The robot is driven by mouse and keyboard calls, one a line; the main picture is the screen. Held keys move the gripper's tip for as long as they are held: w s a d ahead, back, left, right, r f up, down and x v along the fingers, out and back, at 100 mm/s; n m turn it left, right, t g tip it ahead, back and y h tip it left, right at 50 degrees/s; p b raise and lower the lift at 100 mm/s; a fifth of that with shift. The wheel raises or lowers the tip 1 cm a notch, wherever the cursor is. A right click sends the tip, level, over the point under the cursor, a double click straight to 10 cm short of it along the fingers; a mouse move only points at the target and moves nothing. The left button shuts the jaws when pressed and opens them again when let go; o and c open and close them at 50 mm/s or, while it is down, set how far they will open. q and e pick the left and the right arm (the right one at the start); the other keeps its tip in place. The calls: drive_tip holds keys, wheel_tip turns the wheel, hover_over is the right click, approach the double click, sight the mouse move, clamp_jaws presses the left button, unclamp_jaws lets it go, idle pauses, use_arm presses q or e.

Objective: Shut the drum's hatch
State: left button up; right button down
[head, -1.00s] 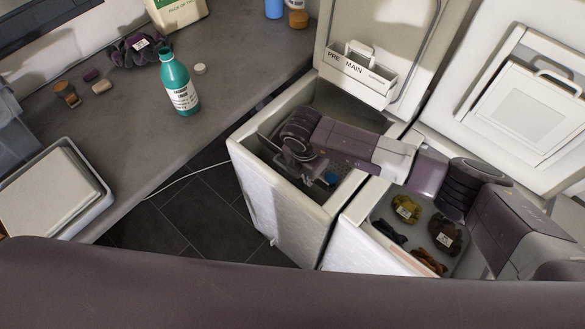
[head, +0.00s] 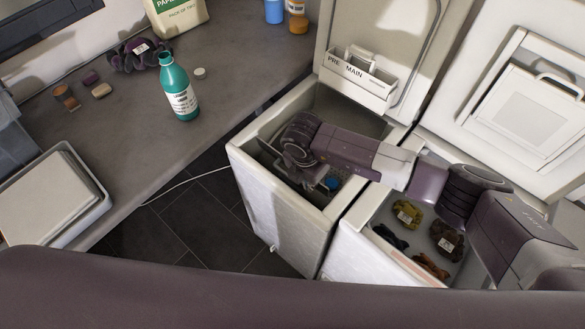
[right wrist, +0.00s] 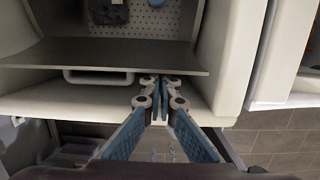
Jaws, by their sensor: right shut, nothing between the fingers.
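The left toploader (head: 285,215) has its lid up, and my right arm reaches into its opening. My right gripper (head: 322,182) is low in that opening, partly hidden by my own wrist. In the right wrist view my right gripper (right wrist: 161,80) is shut and empty, its fingertips at the edge of a grey metal flap that looks like the drum's hatch (right wrist: 110,54). A handle (right wrist: 98,77) shows under the flap's edge. The flap stands open; the perforated drum (right wrist: 155,22) shows behind it, with a dark item and a blue item (head: 333,183) inside. My left gripper is out of view.
The second toploader (head: 345,255) on the right is open, with several dark and yellow cloths inside. A counter (head: 130,135) on the left carries a teal bottle (head: 179,90), a white cap and a lidded tray (head: 50,195). Dark floor tiles lie between.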

idle(0.5)
drive_tip(key=shift+w+d+b, duration=0.35)
drive_tip(key=shift+w+d, duration=0.1)
drive_tip(key=shift+w, duration=0.15)
drive_tip(key=shift+w+d+r+b, duration=0.15)
drive_tip(key=shift+w+d+b, duration=0.55)
drive_tip(key=shift+w, duration=0.4)
drive_tip(key=shift+w+d+r, duration=0.2)
drive_tip(key=shift+w+d, duration=0.2)
